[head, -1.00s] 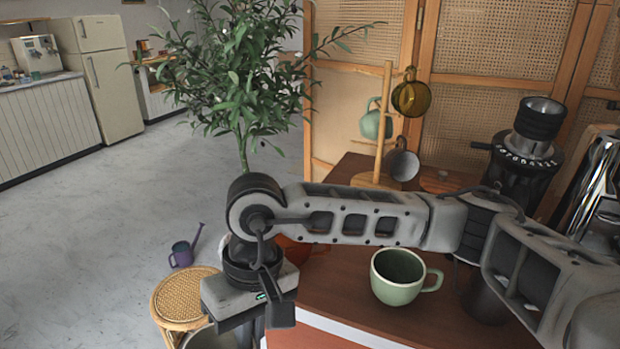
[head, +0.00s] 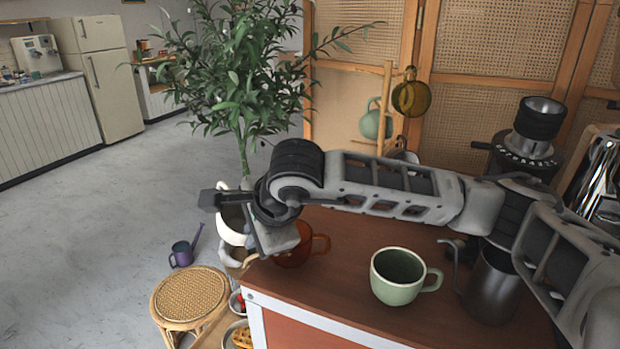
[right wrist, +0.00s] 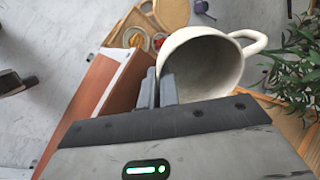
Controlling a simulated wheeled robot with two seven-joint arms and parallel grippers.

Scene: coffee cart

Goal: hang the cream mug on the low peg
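The cream mug (head: 231,224) shows in the head view behind my right gripper (head: 222,206), beyond the cart's left edge. In the right wrist view the fingers (right wrist: 162,88) are closed on the wall of the cream mug (right wrist: 207,68). Its mouth faces the camera and its handle points to the upper right. The wooden mug tree (head: 385,105) stands at the back of the cart, with a green mug (head: 375,124) and an amber mug (head: 410,98) hanging high. A grey mug (head: 405,155) is lower, mostly behind my arm. The low pegs and the tree's base are hidden. My left gripper is not in view.
An orange mug (head: 318,244) stands on the cart below my right wrist. A green mug (head: 398,277) and a metal pitcher (head: 493,287) stand nearer and to the right. A leafy plant (head: 240,80) rises behind the gripper. A rattan stool (head: 189,296) is at the lower left.

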